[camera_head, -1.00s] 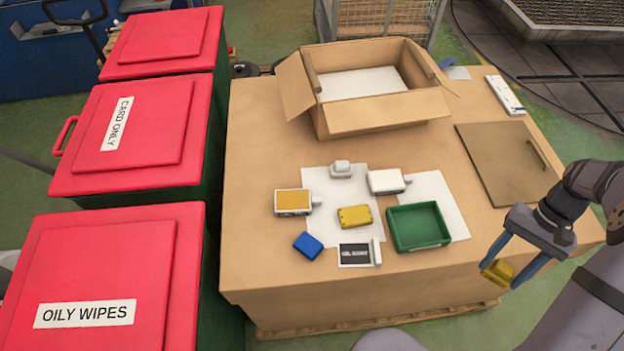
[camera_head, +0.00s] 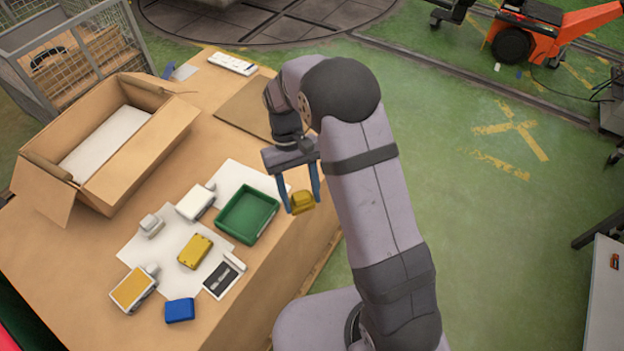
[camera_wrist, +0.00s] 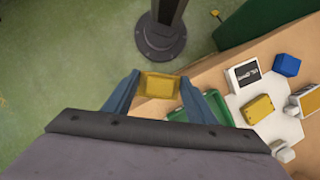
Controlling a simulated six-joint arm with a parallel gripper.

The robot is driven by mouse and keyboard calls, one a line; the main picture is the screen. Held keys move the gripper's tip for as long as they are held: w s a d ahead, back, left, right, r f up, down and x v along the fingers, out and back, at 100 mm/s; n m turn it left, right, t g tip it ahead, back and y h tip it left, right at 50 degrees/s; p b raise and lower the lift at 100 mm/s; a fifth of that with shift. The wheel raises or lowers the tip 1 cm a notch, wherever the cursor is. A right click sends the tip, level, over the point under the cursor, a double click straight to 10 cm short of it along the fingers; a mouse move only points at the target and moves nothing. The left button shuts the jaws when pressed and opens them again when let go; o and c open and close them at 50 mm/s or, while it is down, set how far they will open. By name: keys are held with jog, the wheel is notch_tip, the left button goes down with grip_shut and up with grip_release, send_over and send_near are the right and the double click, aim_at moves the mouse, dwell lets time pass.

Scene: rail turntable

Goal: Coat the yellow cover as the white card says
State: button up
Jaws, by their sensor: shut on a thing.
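My gripper (camera_head: 300,206) is shut on a small yellow block (camera_head: 303,201), held in the air near the green tray. In the wrist view the block (camera_wrist: 160,86) sits between both fingers. Another yellow piece (camera_head: 195,251), with small dark marks, lies on white paper; I cannot tell for sure which yellow item is the cover. The green tray (camera_head: 249,216) looks empty.
An open cardboard box (camera_head: 150,168) and a brown board (camera_head: 238,110) are behind. A dark post (camera_wrist: 160,40) stands on the floor.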

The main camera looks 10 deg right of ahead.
jog(key=s+a+f+n+h+p, duration=0.1)
jog(key=s+a, duration=0.3)
jog(key=a, duration=0.7)
jog(key=s+a+n+p, duration=0.15)
jog(key=s+a, duration=0.25)
jog(key=a, duration=0.8)
jog(key=w+a+m+t+y, duration=0.1)
jog(key=w+a+m+y, duration=0.2)
jog(key=a+m, duration=0.6)
jog(key=m+y, duration=0.2)
jog(key=m, duration=0.2)
jog(key=shift+w+a+r, duration=0.2)
jog(key=shift+a+r, duration=0.05)
jog(key=shift+r, duration=0.05)
jog(key=shift+f+m, duration=0.1)
jog(key=shift+m, duration=0.15)
